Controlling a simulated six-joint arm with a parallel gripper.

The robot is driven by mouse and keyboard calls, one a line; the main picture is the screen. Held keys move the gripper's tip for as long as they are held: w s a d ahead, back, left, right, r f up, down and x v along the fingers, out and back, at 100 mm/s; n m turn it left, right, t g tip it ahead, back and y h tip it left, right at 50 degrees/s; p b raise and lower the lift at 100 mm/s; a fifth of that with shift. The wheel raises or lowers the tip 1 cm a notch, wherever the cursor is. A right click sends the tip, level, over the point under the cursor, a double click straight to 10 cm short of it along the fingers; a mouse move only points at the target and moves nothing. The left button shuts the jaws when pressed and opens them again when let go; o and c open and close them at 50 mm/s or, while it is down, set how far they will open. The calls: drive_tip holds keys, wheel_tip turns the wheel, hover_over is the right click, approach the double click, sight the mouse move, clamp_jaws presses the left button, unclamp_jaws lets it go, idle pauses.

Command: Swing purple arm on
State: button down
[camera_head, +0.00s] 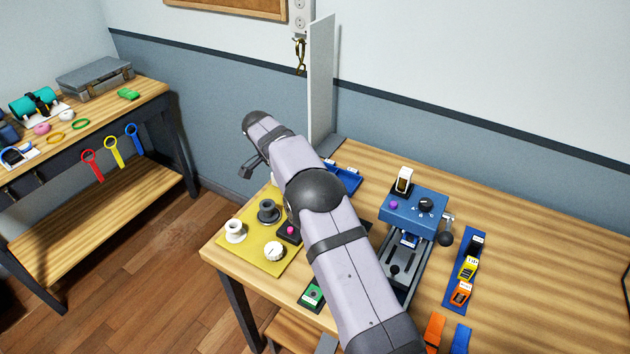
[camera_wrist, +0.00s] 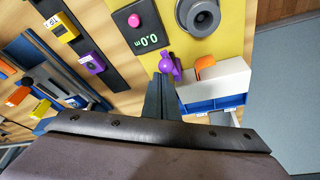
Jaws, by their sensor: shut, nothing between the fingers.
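The purple arm (camera_wrist: 170,67) shows in the wrist view as a small purple lever with a rounded end, at the edge of the yellow panel (camera_wrist: 183,45). My gripper (camera_wrist: 160,80) is shut and empty, its fingertips just below the purple arm in the picture. I cannot tell whether they touch it. An orange piece (camera_wrist: 204,63) stands to the right of the purple arm, by a white and blue box (camera_wrist: 215,85). In the head view my arm hides the purple arm and the gripper tips.
The yellow panel also carries a dark round knob (camera_head: 268,211), a white spool-like knob (camera_head: 235,231) and a white dial (camera_head: 274,251). A black meter with a pink button (camera_wrist: 134,20) is close by. A blue machine (camera_head: 420,208) and a rail of coloured blocks (camera_head: 463,272) stand right.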

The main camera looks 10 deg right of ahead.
drive_tip(key=shift+w+d+r+p, duration=0.1)
drive_tip(key=shift+w+d+p, duration=0.1)
drive_tip(key=shift+p, duration=0.25)
drive_tip(key=shift+w+d+p, duration=0.15)
drive_tip(key=shift+w+p, duration=0.2)
drive_tip(key=shift+p, duration=0.25)
drive_tip(key=shift+w+d, duration=0.1)
drive_tip(key=shift+w, duration=0.05)
wheel_tip(320, 180, up, 10)
drive_tip(key=shift+d, duration=0.2)
idle(0.7)
idle(0.4)
